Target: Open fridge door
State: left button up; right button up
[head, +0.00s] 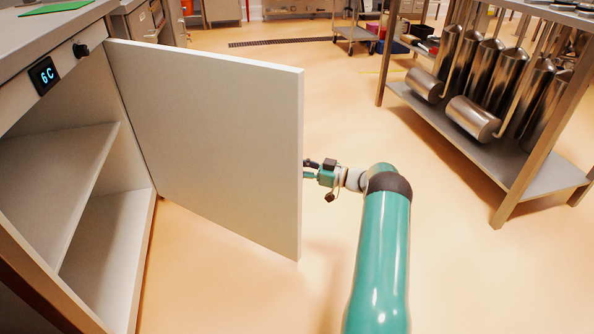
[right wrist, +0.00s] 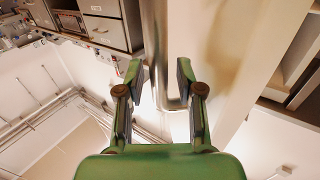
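The fridge door (head: 210,130) stands wide open in the head view, swung out from the cabinet. It also shows as a pale panel in the right wrist view (right wrist: 235,55). My right gripper (head: 311,168) is just beyond the door's free edge, on its outer side, partly hidden by the door. In the right wrist view its two fingers (right wrist: 158,80) are apart, with a metal bar handle (right wrist: 159,40) in the gap ahead of them. I cannot tell whether a finger touches the handle. My left gripper is not in view.
The fridge interior has a bare shelf (head: 60,165), and a display (head: 44,75) is above the opening. A metal rack (head: 480,150) with several steel cylinders stands at the right. A cart (head: 357,32) is at the back. The floor around the door is clear.

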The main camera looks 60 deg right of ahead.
jog(key=shift+s+d, duration=0.1)
jog(key=shift+s, duration=0.1)
jog(key=shift+s, duration=0.1)
jog(key=shift+s+d, duration=0.1)
jog(key=shift+s, duration=0.15)
jog(key=s+d, duration=0.1)
jog(key=s, duration=1)
jog(key=shift+d, duration=0.25)
